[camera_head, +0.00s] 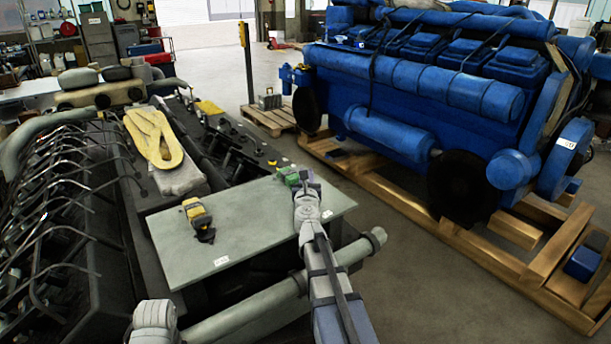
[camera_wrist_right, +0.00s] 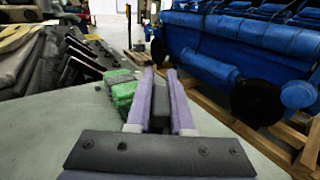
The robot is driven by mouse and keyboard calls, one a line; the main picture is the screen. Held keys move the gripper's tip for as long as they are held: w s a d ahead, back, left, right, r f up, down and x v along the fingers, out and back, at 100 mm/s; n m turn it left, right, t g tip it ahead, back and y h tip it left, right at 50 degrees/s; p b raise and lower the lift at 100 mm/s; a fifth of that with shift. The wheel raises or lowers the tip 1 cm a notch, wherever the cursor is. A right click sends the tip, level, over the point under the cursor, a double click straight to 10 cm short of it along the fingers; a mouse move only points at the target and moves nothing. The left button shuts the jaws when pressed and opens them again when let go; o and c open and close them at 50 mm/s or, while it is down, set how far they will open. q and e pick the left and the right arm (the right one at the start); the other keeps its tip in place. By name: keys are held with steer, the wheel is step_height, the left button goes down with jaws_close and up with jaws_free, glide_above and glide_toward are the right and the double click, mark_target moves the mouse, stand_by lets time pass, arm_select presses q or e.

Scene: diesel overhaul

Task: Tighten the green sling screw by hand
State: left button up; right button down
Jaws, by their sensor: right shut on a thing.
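The green sling screw (camera_head: 290,177) is at the far right part of the grey-green plate (camera_head: 250,250). In the right wrist view its green body (camera_wrist_right: 122,90) lies just left of my fingers. My right gripper (camera_head: 309,182) is shut on a dark grey part (camera_wrist_right: 160,97), which shows between its two pale purple fingers (camera_wrist_right: 160,100). This part seems to belong to the green sling screw, but the fingers hide where they join. The threads are hidden. My left gripper's fingers are not in view.
A yellow and black piece (camera_head: 198,217) stands on the plate, to the left. A yellow sling (camera_head: 154,138) lies on the dark engine behind it. A grey pipe (camera_head: 280,290) runs along the plate's near side. A blue engine (camera_head: 420,100) stands on wooden beams at right.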

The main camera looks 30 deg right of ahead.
steer(key=m+g+h, duration=0.2)
steer(key=h, duration=0.1)
steer(key=d+m+g+h, duration=0.1)
steer(key=m+g+h, duration=0.2)
steer(key=shift+s+g, duration=0.2)
steer(key=shift+g, duration=0.1)
steer(key=m+g+h, duration=0.1)
steer(key=g, duration=0.1)
steer(key=m+g, duration=0.2)
steer(key=s+m+g+h, duration=0.1)
steer(key=g, duration=0.1)
steer(key=shift+d+r+m+h, duration=0.1)
steer(key=shift+d+m+h, duration=0.2)
steer(key=m+g, duration=0.2)
steer(key=g, duration=0.1)
steer(key=s+m+g, duration=0.1)
steer(key=m+g, duration=0.1)
steer(key=g, duration=0.2)
steer(key=shift+s+m, duration=0.1)
steer(key=shift+m, duration=0.2)
steer(key=shift+s+a+m+g+y, duration=0.1)
steer(key=shift+s+m+g+y, duration=0.2)
steer(key=shift+m+g, duration=0.6)
steer(key=shift+s+m+g+y, duration=0.2)
steer(key=shift+m+g+y, duration=0.25)
steer(key=shift+g, duration=0.8)
steer(key=shift+s+a+m+g+y, duration=0.1)
steer(key=shift+s+m+g+y, duration=0.15)
steer(key=shift+m+g, duration=0.65)
steer(key=shift+g, duration=0.45)
